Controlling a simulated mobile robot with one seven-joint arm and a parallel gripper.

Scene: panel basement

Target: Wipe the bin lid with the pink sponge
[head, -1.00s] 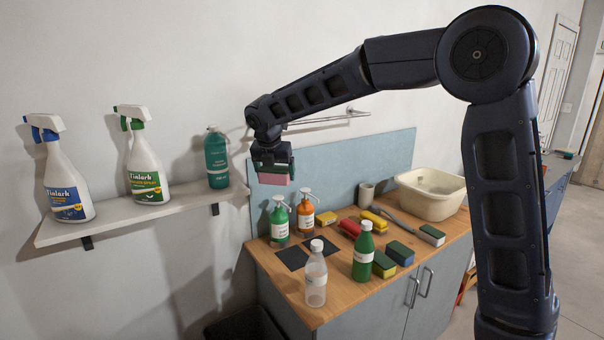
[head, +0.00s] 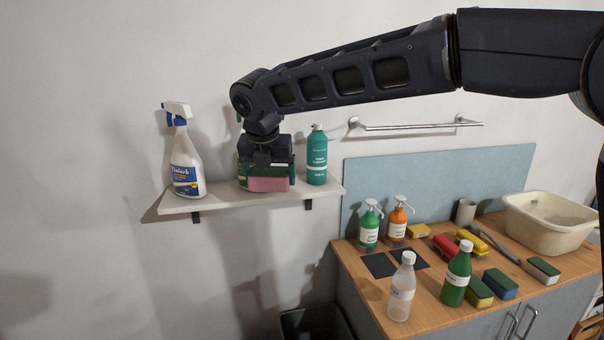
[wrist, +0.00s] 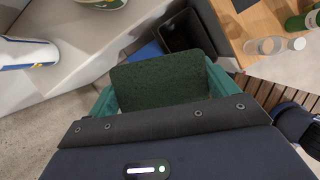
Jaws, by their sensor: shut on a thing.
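My gripper (head: 266,172) is shut on the pink sponge (head: 268,184), held in front of the wall shelf with its pink side facing the head camera. In the wrist view the sponge's dark green scouring face (wrist: 160,80) shows between the teal fingers. The dark bin (head: 314,323) stands on the floor below, left of the cabinet, cut off by the picture's bottom edge. In the wrist view the bin (wrist: 187,38) lies beyond the sponge, partly hidden by it. I cannot clearly make out its lid.
The shelf (head: 220,203) holds a blue-labelled spray bottle (head: 186,160) and a teal bottle (head: 317,158); a green-topped spray bottle is mostly hidden behind my gripper. The counter (head: 440,315) carries bottles, sponges, brushes and a cream basin (head: 552,222). Open space lies below the shelf.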

